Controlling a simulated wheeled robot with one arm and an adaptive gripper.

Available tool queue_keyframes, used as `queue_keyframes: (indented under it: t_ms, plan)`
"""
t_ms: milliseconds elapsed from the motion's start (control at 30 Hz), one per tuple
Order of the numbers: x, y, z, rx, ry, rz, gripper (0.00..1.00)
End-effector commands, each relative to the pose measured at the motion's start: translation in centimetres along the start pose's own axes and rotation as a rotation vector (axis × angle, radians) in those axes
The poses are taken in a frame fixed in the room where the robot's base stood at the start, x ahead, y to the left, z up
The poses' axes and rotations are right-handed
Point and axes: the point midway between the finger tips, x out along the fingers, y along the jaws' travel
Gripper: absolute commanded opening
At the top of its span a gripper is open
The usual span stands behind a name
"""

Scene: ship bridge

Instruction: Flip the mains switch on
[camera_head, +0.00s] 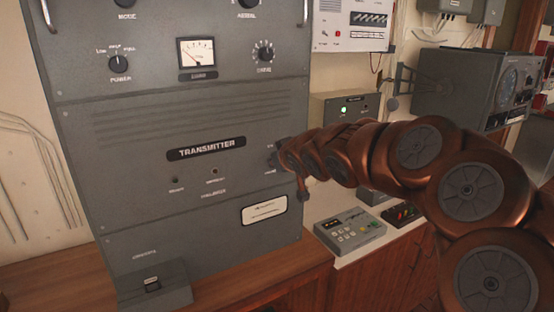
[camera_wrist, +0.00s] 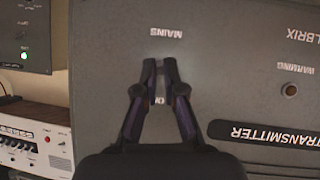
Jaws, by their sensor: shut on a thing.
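The grey transmitter cabinet (camera_head: 105,195) fills the left of the head view. My gripper (camera_head: 275,158) reaches its front panel at the right edge, beside the TRANSMITTER nameplate. In the wrist view the panel (camera_wrist: 230,60) appears upside down. There my gripper (camera_wrist: 161,62) has its fingertips at the panel, close together just below the MAINS label (camera_wrist: 166,32). It is shut on the mains switch, which the fingers hide almost wholly. A second label (camera_wrist: 159,100) shows partly between the fingers. The lever's position cannot be seen.
A red-brown warning lamp (camera_wrist: 290,90) is on the panel. Right of the cabinet, a grey box with a lit green lamp (camera_head: 344,110) is near the arm. A keypad unit (camera_head: 349,232) sits on the counter below. My arm crosses the right side.

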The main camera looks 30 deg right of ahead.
Motion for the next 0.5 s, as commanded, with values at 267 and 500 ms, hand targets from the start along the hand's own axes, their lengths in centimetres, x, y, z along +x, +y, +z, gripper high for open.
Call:
queue_keyframes:
  t_ms: [267,500]
  plan:
    - [0.04,-0.15,-0.58,-0.014,-0.113,-0.017,0.0]
    - [-0.02,-0.05,-1.05,-0.027,-0.209,-0.026,0.0]
